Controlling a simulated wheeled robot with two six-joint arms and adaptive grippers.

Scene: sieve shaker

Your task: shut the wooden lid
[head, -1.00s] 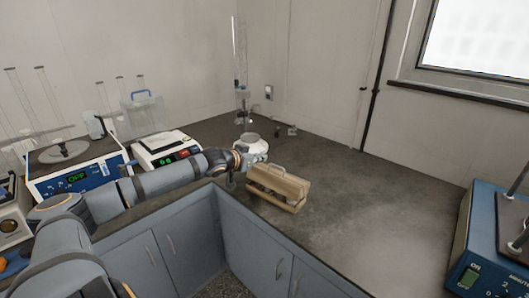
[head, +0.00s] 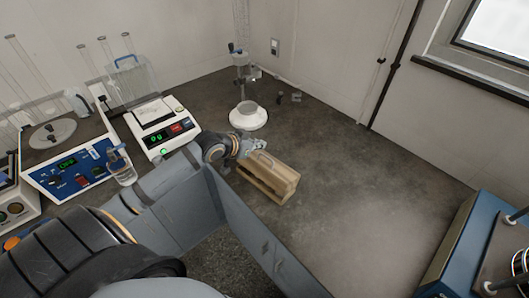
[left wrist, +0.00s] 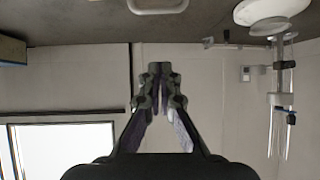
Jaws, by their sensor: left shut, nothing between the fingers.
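A wooden box (head: 284,194) stands on the dark counter near the inner corner of its front edge. Its wooden lid (head: 283,170) has a long handle on top. A dark gap shows between lid and box on the near side, so the lid looks not flush; its exact angle is hard to tell. My left gripper (head: 256,146) is at the far left end of the box, close to the lid; touching cannot be told. In the left wrist view, the left gripper (left wrist: 160,76) has its fingertips together and empty. My right gripper is in neither view.
A white-based stand (head: 248,119) is behind the box. A white instrument with a display (head: 160,128) and a blue-fronted device (head: 72,176) stand left. A blue machine (head: 462,240) is at right. The counter right of the box is clear.

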